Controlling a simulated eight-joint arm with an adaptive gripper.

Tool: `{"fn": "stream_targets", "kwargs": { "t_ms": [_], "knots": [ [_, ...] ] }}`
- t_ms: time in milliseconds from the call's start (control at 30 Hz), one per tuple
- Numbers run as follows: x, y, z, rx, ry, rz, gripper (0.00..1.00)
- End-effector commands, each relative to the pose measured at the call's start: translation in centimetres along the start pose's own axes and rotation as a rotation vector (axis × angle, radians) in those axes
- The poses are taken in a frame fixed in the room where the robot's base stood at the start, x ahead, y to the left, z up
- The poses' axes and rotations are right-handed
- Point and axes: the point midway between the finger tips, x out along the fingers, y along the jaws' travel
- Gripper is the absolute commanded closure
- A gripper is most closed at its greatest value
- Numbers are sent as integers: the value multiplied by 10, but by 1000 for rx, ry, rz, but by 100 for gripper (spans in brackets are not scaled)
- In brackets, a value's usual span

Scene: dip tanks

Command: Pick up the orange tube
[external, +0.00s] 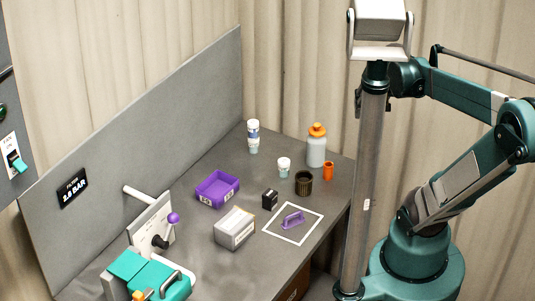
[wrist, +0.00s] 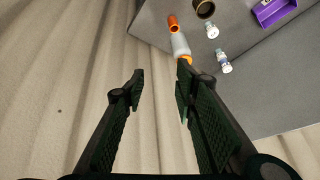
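The orange tube (external: 328,171) is a small open-topped cylinder standing upright near the right edge of the grey table, beside a grey bottle with an orange cap (external: 316,148). In the wrist view the tube (wrist: 173,23) shows near the top edge, beyond my fingertips, with the bottle (wrist: 180,45) just below it. My gripper (wrist: 161,72) is open and empty, its two dark fingers apart over the curtain beside the table. It is well apart from the tube. I cannot make out the gripper clearly in the external view.
A dark cup (external: 303,183) and a small white jar (external: 284,167) stand close to the tube. A tall white bottle (external: 253,137), a purple bin (external: 217,189) and a grey-white box (external: 235,228) are further left. A white-outlined square (external: 271,234) holds a purple handle-shaped piece (external: 292,220).

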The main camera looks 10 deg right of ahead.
Motion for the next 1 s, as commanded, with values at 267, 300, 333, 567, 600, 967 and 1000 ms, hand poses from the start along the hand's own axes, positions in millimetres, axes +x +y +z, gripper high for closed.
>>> {"fn": "stream_targets", "kwargs": {
  "t_ms": [267,300,333,567,600,967,1000],
  "knots": [
    [34,-9,-7,164,-73,16,71],
    [38,-10,-8,188,-83,19,71],
    [42,-11,-9,205,-91,22,71],
    [72,-18,-12,340,-147,49,71],
    [77,-19,-12,364,-157,55,71],
    [128,-30,-13,573,-238,117,71],
    [134,-32,-12,596,-245,125,71]
  ]
}}
